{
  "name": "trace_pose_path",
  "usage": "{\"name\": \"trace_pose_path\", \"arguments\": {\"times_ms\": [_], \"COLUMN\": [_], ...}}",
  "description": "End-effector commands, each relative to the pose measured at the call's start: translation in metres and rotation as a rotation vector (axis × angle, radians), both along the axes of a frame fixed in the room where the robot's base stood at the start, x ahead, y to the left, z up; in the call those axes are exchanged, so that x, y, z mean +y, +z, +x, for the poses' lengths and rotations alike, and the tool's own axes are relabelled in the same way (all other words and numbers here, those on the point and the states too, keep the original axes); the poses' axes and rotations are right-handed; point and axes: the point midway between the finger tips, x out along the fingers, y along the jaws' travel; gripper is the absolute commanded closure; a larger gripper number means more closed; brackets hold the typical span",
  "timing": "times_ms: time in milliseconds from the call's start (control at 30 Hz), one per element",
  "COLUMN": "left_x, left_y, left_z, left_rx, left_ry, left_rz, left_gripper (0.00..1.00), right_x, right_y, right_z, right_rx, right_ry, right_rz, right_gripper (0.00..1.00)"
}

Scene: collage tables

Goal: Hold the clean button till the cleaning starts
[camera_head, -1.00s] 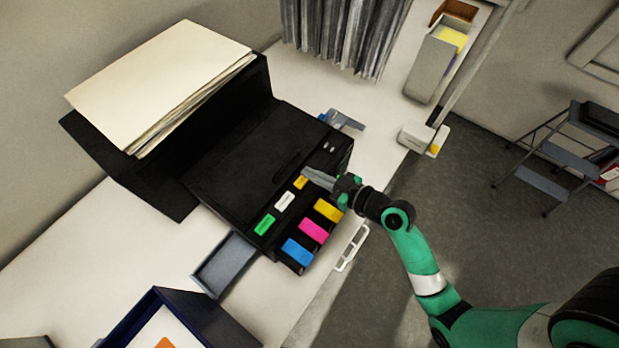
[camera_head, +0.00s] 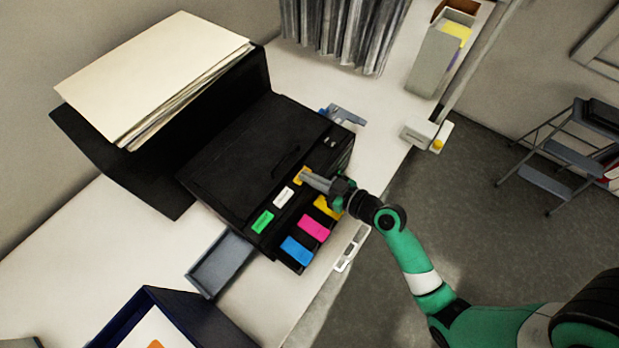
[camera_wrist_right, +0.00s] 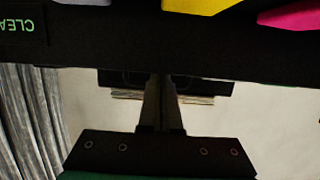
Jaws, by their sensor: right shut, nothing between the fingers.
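The black printer (camera_head: 240,160) stands on the white table. Its top edge carries a green button (camera_head: 262,222), a white button (camera_head: 283,196) and a yellow button (camera_head: 300,172). My right gripper (camera_head: 307,178) is shut and empty, its tips at the yellow button and partly covering it. I cannot tell whether they touch or press it. In the right wrist view, the shut fingers (camera_wrist_right: 160,80) are in front of the black front, and a green-lettered label reading "CLEA" (camera_wrist_right: 18,25) is cut off at the upper left. My left gripper is out of view.
Yellow (camera_head: 325,207), magenta (camera_head: 314,228) and blue (camera_head: 297,251) blocks line the printer's front, close to my right gripper. A grey tray (camera_head: 220,265) sticks out beside it. A paper stack (camera_head: 150,75) rests at the back.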

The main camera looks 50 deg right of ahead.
Motion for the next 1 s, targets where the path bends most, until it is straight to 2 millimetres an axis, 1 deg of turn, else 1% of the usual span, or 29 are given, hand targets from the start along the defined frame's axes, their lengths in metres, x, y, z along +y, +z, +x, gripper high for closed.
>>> {"name": "trace_pose_path", "arguments": {"times_ms": [33,133,1000], "left_x": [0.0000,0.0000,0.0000], "left_y": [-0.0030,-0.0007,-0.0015], "left_z": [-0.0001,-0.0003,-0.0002], "left_rx": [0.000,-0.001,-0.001], "left_ry": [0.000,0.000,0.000], "left_rz": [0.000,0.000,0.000], "left_gripper": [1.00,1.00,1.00], "right_x": [0.0005,0.0007,0.0014], "right_y": [-0.0101,-0.0103,-0.0144], "right_z": [-0.0019,-0.0026,-0.0043], "right_rx": [0.019,0.025,0.034], "right_ry": [0.002,0.003,0.004], "right_rz": [-0.001,-0.001,0.000], "right_gripper": [1.00,1.00,1.00]}}
